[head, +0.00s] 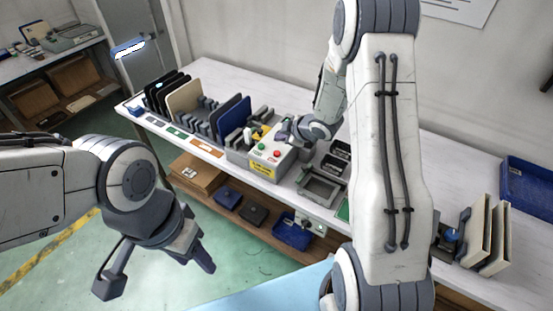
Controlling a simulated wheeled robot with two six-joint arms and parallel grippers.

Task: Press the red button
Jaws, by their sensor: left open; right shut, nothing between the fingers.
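The red button (277,153) is on the sloped top of a light grey control box (285,166) with a yellow label, on the long white bench. A green button (262,146) sits to its left on the same box. My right gripper (281,135) reaches in from the right and is shut and empty just behind and above the buttons. It appears apart from the red button, though the exact gap is hard to tell. My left gripper (155,274) is open and empty in front of the bench, over the floor, far from the box.
A rack of upright dark, tan and blue panels (185,98) stands left of the box. Grey trays (320,187) lie to its right. A blue bin (530,187) and upright tan panels (490,235) are at the far right. Bins (291,232) sit on the lower shelf.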

